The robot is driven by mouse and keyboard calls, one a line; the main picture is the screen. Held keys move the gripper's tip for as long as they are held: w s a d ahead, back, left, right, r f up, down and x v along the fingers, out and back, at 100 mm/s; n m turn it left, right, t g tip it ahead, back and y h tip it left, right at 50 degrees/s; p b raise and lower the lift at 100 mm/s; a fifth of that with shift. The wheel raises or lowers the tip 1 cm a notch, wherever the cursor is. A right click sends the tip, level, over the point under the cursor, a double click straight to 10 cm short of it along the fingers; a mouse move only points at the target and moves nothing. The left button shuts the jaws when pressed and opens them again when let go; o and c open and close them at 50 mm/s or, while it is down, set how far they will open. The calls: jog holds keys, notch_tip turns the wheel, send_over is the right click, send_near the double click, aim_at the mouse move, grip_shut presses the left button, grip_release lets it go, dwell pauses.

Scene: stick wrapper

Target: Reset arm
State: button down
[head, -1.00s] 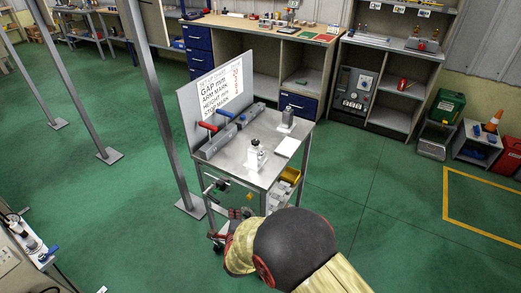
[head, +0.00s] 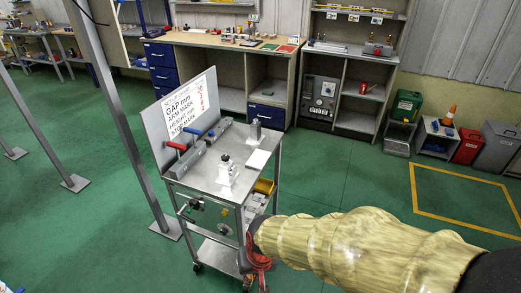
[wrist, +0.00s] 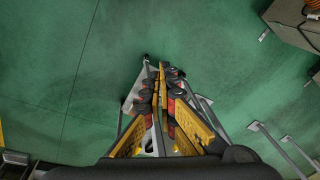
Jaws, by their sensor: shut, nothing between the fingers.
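My arm reaches in from the lower right of the head view, and my gripper (head: 258,272) hangs low at the near right side of the steel cart (head: 205,175). Its fingers are mostly hidden by my own wrist there. In the wrist view my gripper (wrist: 160,75) points down at the floor, its yellow, black and red fingers shut together with nothing visible between them. Part of a grey metal frame shows beneath and beside the fingers. I cannot tell whether the gripper touches the cart.
The cart carries a setup chart (head: 193,101), clamps with red and blue handles, a white-based device (head: 227,172) and a yellow bin (head: 264,187). A metal post (head: 127,120) stands left of it. A long workbench (head: 220,40) lines the back. Green floor (head: 350,180) is open to the right.

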jog(key=s+d+r+m+t+h, duration=0.1)
jog(key=s+d+r+t, duration=0.1)
jog(key=d+r, duration=0.9)
jog(key=s+d+r+m+t+p, duration=0.1)
jog(key=s+d+r, duration=0.4)
jog(key=d+r, duration=0.5)
jog(key=shift+d+r+t+h+p, duration=0.35)
jog(key=shift+r+t, duration=0.35)
jog(key=shift+r, duration=0.4)
